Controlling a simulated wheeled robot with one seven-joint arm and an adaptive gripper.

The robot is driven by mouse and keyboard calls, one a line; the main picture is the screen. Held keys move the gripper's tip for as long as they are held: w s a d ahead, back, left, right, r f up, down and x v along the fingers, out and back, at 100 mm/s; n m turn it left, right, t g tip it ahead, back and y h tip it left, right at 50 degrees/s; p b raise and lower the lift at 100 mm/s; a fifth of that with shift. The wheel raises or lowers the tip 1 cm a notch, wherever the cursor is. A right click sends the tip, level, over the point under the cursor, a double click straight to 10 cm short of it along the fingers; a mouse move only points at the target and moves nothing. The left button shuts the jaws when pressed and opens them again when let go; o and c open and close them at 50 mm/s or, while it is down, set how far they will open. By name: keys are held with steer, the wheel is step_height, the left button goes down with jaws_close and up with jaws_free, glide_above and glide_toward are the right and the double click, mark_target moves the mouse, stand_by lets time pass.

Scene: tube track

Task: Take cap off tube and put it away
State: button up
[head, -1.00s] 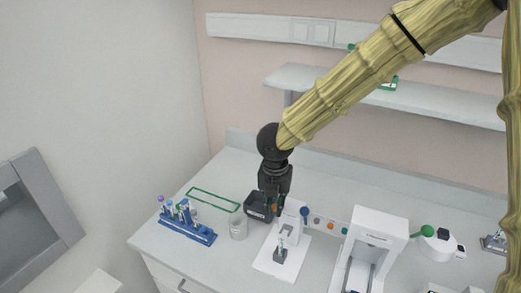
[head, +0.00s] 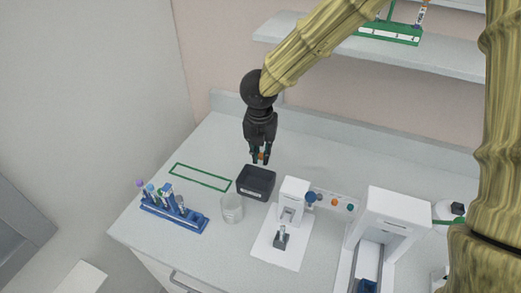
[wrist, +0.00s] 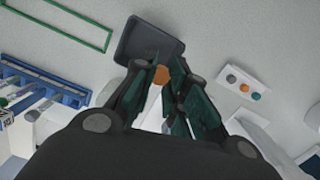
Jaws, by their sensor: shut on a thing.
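My gripper (head: 260,158) is shut on a small orange cap (wrist: 161,75), which shows between the fingertips in the wrist view. In the head view the gripper hangs just above and behind the black open bin (head: 256,194). In the wrist view the bin (wrist: 125,46) lies beyond the fingertips, partly hidden by them. A tube (head: 282,231) stands in a small dark holder (head: 280,242) on the white device's base plate. It is too small to make out its top clearly.
A blue rack (head: 188,222) with several capped tubes stands at the left. A clear beaker (head: 232,208) is between the rack and the white device (head: 294,194). A green outlined rectangle (head: 200,177) marks free bench behind. A taller white machine (head: 397,215) stands at the right.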

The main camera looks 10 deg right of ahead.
steer(key=shift+f+b, duration=0.35)
steer(key=shift+f, duration=0.5)
steer(key=shift+s+f+b, duration=0.25)
steer(key=shift+f+b, duration=0.25)
steer(key=shift+b, duration=0.1)
steer(key=shift+a+f, duration=0.1)
steer(key=shift+w, duration=0.15)
steer(key=o, duration=0.7)
steer(key=r, duration=0.4)
steer(key=s+r, duration=0.1)
steer(key=r, duration=0.7)
steer(key=shift+s+a, duration=0.2)
